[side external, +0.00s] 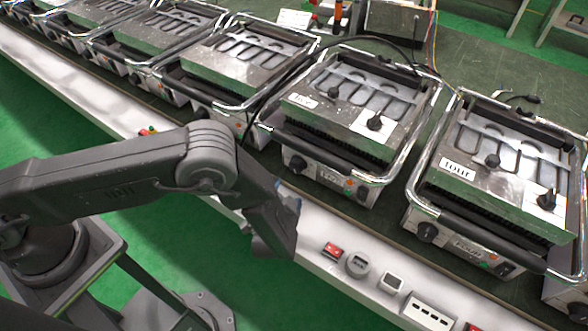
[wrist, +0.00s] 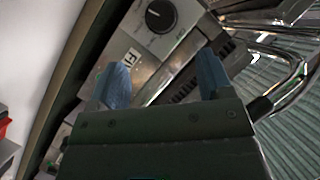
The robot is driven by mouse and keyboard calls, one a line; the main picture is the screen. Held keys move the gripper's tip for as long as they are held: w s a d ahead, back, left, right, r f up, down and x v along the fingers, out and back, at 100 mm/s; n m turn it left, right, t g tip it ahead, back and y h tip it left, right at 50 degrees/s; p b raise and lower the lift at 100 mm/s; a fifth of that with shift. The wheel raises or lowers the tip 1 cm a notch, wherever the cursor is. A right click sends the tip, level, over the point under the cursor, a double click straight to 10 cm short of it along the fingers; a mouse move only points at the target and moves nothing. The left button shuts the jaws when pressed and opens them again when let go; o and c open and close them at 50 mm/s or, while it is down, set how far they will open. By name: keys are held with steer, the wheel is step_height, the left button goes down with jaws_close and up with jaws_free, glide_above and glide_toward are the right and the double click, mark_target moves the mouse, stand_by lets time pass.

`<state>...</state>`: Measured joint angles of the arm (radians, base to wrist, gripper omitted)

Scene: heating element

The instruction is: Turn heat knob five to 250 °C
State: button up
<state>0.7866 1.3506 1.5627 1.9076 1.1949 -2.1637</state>
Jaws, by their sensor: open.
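My gripper (side external: 288,205) is open and empty, in front of the middle grill's front panel in the side view. Its two blue fingers stand wide apart in the wrist view (wrist: 164,75). A round black knob (wrist: 160,15) with a light pointer mark sits on the metal panel beyond the fingers, apart from them. A white label (wrist: 102,61) reading "FI", partly hidden by the left finger, is beside it. Temperature markings are too small to read.
A grill labelled "four" (side external: 495,190) stands to the right, and several more grills line the bench to the left. Curved metal handle bars (wrist: 285,85) stick out near my gripper. The white front ledge (side external: 318,225) carries small devices, including a red one (side external: 333,249).

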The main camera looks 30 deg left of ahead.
mark_target(294, 168)
steer(key=x, duration=1.2)
steer(key=shift+a, duration=0.1)
steer(key=shift+s, duration=0.1)
steer(key=shift+c, duration=0.5)
steer(key=c, duration=0.8)
steer(key=m+t+y, duration=0.1)
steer(key=m+y, duration=0.1)
steer(key=m, duration=0.1)
steer(key=shift+m+t+y, duration=0.6)
steer(key=shift+m+t, duration=0.3)
steer(key=shift+m, duration=0.9)
